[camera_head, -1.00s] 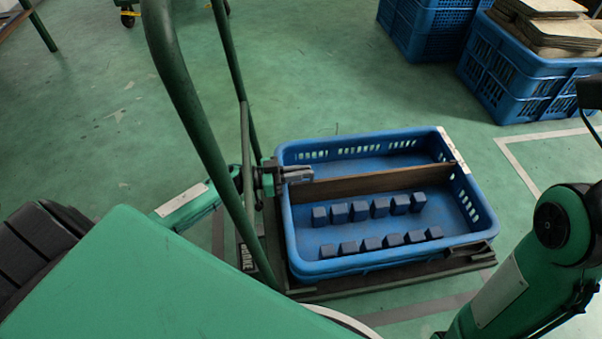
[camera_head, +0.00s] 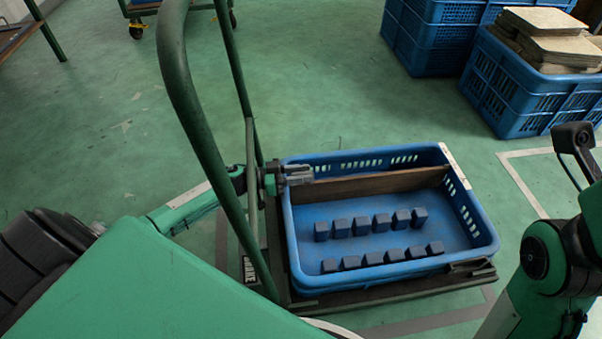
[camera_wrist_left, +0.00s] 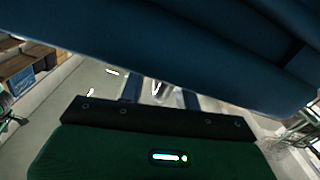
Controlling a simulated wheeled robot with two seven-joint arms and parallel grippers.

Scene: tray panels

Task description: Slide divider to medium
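The divider (camera_head: 375,184) is a brown wooden panel standing upright across the blue tray (camera_head: 478,246), close to its back wall with a narrow gap behind. My left gripper (camera_head: 299,175) reaches over the tray's left rim, at the left end of the divider. In the left wrist view its fingers (camera_wrist_left: 160,95) stand apart with a gap between them. Their tips are hidden behind a dark blue surface, so contact with the divider cannot be told. My right arm shows at the right edge, but its gripper is out of frame.
Two rows of dark blue blocks (camera_head: 372,224) stand in the tray in front of the divider. The tray rests on a dark cart with a green handle (camera_head: 205,150). Blue crates (camera_head: 535,90) stand at the back right. Green floor behind the tray is clear.

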